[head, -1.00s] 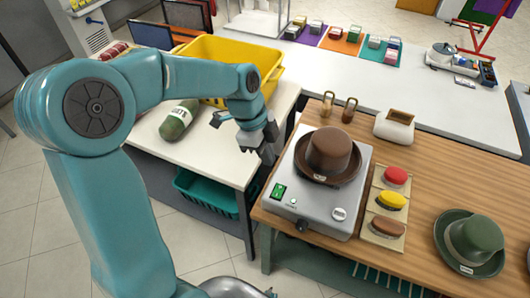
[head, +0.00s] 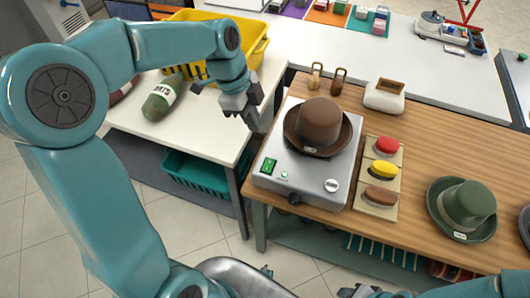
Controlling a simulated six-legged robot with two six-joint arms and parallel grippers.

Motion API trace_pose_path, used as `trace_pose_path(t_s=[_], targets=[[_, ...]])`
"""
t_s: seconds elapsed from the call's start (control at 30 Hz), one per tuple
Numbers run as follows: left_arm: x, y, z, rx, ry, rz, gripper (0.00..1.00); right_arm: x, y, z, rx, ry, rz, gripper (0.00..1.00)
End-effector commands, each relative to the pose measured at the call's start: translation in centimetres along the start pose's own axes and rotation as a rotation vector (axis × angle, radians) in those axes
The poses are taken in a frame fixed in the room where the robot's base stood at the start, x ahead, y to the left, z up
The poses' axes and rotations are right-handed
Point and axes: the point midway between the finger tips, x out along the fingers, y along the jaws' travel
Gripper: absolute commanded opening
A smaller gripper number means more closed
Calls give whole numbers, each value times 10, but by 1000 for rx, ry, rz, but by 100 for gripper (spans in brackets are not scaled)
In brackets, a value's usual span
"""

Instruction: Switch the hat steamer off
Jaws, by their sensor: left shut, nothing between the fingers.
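The hat steamer (head: 262,182) is a grey metal box near the left edge of the wooden table. A brown hat (head: 318,122) sits on top of it. Its front left corner carries a green rocker switch (head: 268,165), with a small lit green lamp (head: 284,175) beside it. A round white dial (head: 331,185) is at the right and a dark knob (head: 295,200) on the front. My left gripper (head: 252,122) is shut and empty, above and behind the switch, apart from the steamer. My right arm shows only at the bottom edge; its jaws are not clear.
Red, yellow and brown brushes (head: 383,170) lie right of the steamer, with a green hat (head: 463,208) beyond. A yellow crate (head: 262,50) and green bag (head: 162,98) are on the white table.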

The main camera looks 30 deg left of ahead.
Motion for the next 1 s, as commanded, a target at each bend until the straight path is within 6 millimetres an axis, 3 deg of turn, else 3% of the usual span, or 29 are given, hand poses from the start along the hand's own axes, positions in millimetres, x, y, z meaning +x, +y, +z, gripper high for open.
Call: trace_pose_path(t_s=[0.17,0.7,1.0], targets=[[13,0,0,0,0,3,0,-1,0,0,0,0,0,43],[118,-1,5,-2,0,5,0,-14,-5,0,0,0,0,43],[138,-3,11,0,0,1,0,-16,-6,0,0,0,0,43]])
